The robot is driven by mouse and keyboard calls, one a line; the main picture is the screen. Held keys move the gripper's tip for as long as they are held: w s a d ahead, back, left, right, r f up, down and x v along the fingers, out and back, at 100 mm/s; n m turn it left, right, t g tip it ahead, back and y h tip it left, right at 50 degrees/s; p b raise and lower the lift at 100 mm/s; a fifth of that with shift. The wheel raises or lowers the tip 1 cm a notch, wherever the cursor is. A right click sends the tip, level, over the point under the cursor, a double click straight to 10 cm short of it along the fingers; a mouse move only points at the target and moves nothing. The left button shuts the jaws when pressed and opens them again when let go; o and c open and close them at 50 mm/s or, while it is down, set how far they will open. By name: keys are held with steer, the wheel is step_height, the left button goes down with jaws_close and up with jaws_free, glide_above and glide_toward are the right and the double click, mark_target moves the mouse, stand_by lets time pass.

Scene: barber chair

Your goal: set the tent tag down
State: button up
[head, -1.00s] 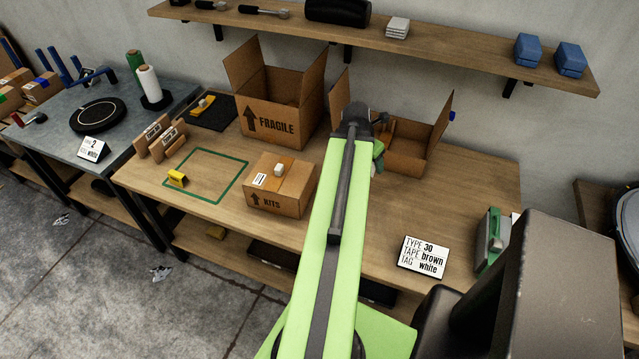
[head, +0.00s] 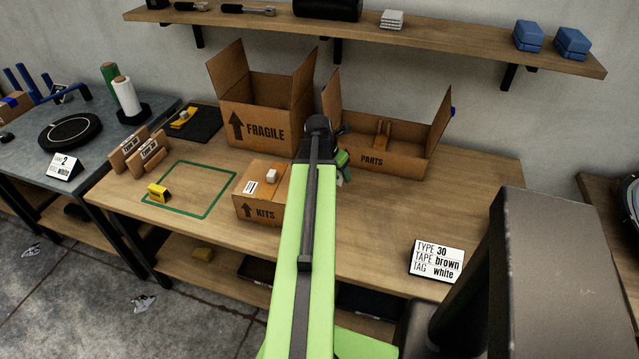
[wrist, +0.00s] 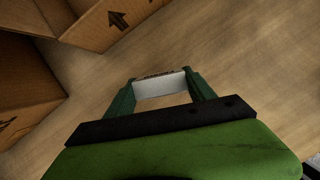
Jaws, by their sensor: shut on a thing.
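My gripper (wrist: 161,87) is shut on a small white tent tag (wrist: 160,84), held between its two green fingers in the wrist view. Bare wooden tabletop shows beyond and around the tag; I cannot tell the height gap. In the head view my gripper (head: 343,166) is mostly hidden behind my arm, in front of the PARTS box, and the held tag does not show there.
The open PARTS box (head: 400,162) stands behind my gripper, the open FRAGILE box (head: 262,130) to its left. The closed KITS box (head: 257,211) is just left of my arm. A sign card (head: 437,260) stands at the front right. The wooden table (head: 385,215) is clear between.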

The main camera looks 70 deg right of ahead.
steer(key=shift+s, duration=0.15)
steer(key=shift+f+b, duration=0.3)
steer(key=shift+b, duration=0.05)
step_height(320, 180, down, 4)
steer(key=b, duration=0.3)
steer(key=shift+r+b, duration=0.15)
steer(key=shift+b, duration=0.15)
steer(key=shift+w+a+r, duration=0.1)
steer(key=shift+w+r, duration=0.15)
steer(key=shift+f, duration=0.25)
steer(key=o, duration=1.3)
steer(key=shift+r, duration=0.1)
